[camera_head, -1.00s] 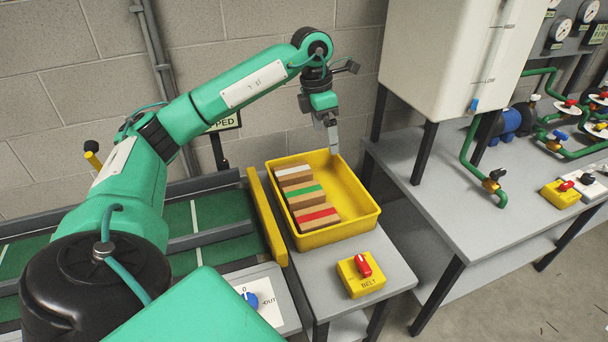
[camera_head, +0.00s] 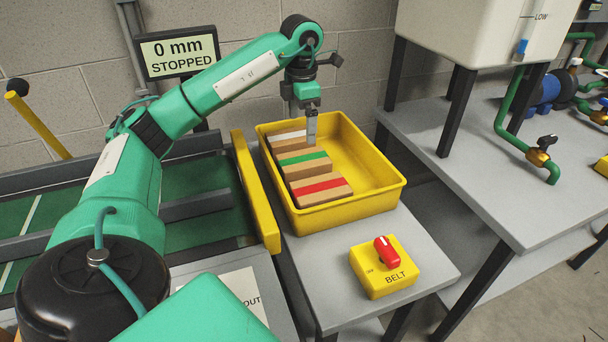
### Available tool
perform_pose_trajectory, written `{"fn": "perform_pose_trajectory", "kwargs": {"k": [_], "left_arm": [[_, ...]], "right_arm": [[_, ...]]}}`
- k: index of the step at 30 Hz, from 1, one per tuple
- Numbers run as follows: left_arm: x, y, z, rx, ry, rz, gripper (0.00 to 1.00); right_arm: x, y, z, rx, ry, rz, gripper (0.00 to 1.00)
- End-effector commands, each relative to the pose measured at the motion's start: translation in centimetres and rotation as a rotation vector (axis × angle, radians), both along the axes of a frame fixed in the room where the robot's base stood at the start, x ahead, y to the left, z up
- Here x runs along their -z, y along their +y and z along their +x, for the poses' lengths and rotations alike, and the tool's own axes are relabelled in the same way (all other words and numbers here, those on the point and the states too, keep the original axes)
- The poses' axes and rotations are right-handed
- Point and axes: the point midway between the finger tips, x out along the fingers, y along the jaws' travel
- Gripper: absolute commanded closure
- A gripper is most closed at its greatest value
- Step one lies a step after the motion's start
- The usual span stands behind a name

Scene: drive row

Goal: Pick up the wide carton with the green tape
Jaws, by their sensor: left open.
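Three brown cartons lie in a row along the left side of the yellow tray (camera_head: 365,205). The carton with green tape (camera_head: 303,158) is the middle one. The carton with white tape (camera_head: 284,139) is behind it and the carton with red tape (camera_head: 321,187) is in front. My left gripper (camera_head: 311,143) is open and points down over the tray, near the far right end of the green-taped carton. It holds nothing. I cannot tell whether its fingertips touch a carton. My right gripper is not in view.
The tray stands on a grey table with a yellow BELT switch box (camera_head: 384,268) in front. A yellow rail (camera_head: 256,190) stands left of the tray beside the green conveyor. A display (camera_head: 180,54) reads "0 mm STOPPED". The tray's right half is empty.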

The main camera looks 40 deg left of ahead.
Motion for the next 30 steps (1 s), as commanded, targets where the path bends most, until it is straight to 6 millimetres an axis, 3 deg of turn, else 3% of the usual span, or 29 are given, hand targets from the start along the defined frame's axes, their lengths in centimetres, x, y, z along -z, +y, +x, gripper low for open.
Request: {"fn": "perform_pose_trajectory", "kwargs": {"k": [12,20,30], "left_arm": [[7.3,0.0,0.0,0.000,0.004,0.002,0.00],[9.3,-0.1,0.1,0.000,0.003,0.000,0.00],[13.6,-0.2,0.4,0.000,0.003,0.001,0.00]], "right_arm": [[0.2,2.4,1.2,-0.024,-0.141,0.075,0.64],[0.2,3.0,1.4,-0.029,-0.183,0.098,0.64],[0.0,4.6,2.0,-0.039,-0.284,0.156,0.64]]}}
